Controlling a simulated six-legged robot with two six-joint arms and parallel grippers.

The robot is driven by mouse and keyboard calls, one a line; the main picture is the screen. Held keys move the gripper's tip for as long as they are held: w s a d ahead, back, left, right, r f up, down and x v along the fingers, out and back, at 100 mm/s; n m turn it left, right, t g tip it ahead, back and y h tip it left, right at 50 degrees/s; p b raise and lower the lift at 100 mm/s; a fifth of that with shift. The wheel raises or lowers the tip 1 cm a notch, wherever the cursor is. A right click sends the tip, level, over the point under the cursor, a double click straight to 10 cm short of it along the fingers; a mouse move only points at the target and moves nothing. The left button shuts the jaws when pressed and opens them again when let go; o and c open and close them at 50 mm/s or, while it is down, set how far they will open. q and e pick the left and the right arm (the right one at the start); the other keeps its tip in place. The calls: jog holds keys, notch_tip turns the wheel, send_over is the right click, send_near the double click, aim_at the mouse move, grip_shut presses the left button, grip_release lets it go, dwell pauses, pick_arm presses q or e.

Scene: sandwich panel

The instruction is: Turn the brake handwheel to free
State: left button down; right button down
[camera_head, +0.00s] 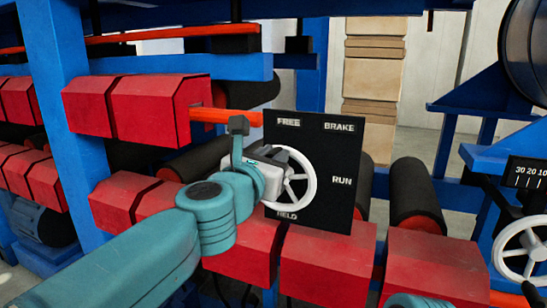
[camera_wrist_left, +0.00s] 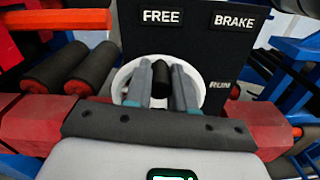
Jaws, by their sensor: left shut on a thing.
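The white spoked handwheel (camera_head: 311,182) stands in front of a black panel (camera_head: 330,217). The panel carries the labels FREE (camera_head: 289,122) at upper left, BRAKE (camera_head: 339,127) at upper right, RUN (camera_head: 342,180) at right and HELD (camera_head: 287,216) at the bottom. My left gripper (camera_head: 276,172) reaches the wheel's left side and hides part of it. The exact grip point is partly hidden. My right gripper is not in view.
Red blocks (camera_head: 325,265) and dark rollers (camera_head: 415,190) lie around and below the panel. Blue frame posts (camera_head: 70,90) stand at left. A second white wheel (camera_head: 522,250) and a numbered scale (camera_head: 525,172) are at the right edge. Stacked boards (camera_head: 372,75) stand behind.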

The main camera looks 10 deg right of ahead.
pick_arm(q)
jog(key=c, duration=0.9)
grip_release()
jog(key=shift+w, duration=0.1)
jog(key=shift+c, duration=0.2)
jog(key=b+v, duration=0.2)
jog(key=v, duration=1.4)
jog(key=shift+s+b, duration=0.25)
jog(key=shift+b, duration=0.1)
jog(key=shift+a, duration=0.1)
